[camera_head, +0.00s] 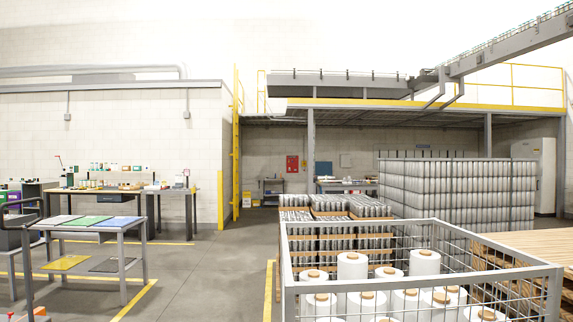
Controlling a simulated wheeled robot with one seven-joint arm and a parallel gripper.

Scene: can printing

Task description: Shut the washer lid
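I cannot make out a washer or its lid in this view. My gripper and arm are not in view either. Nothing that I can see shows whether a lid is open or shut.
A wire cage (430,224) of white rolls (352,266) stands close at front right. Stacked cans (455,190) and pallets stand behind it. A grey cart (125,232) with coloured sheets is at left. Workbenches (100,190) stand beyond. The floor (205,268) between cart and cage is clear.

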